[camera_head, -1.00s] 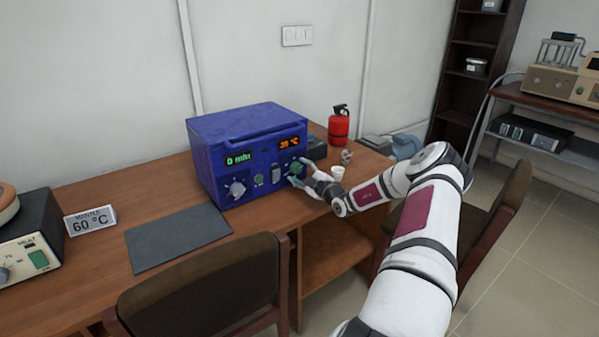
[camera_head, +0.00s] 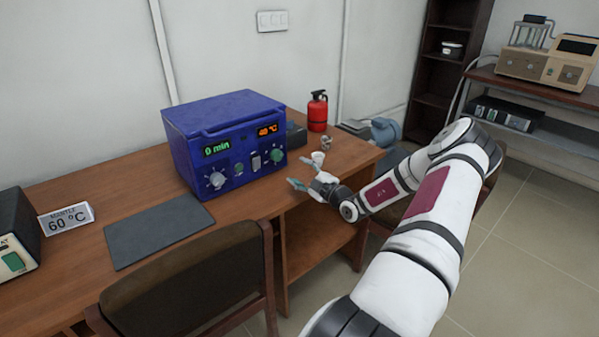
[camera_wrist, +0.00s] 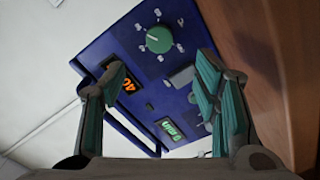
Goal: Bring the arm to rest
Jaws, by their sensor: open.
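My gripper (camera_head: 306,180) is open and empty, just in front of the right end of the blue furnace (camera_head: 232,108). The wrist view shows its teal-padded fingers (camera_wrist: 160,75) apart, with nothing between them and the furnace panel beyond. The green knob (camera_head: 277,156) on the panel also shows in the wrist view (camera_wrist: 159,39), clear of the fingers. The orange display (camera_head: 267,130) reads 40 °C and the green display (camera_head: 217,147) reads 0 min. My arm reaches in from the lower right, bent at the elbow.
A white cup (camera_head: 318,158) and red extinguisher (camera_head: 317,111) stand on the wooden desk right of the furnace. A grey mat (camera_head: 158,231) and a "MANTLE 60 °C" sign (camera_head: 67,218) lie left. Chairs (camera_head: 195,285) stand before the desk. Floor (camera_head: 525,235) shows at right.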

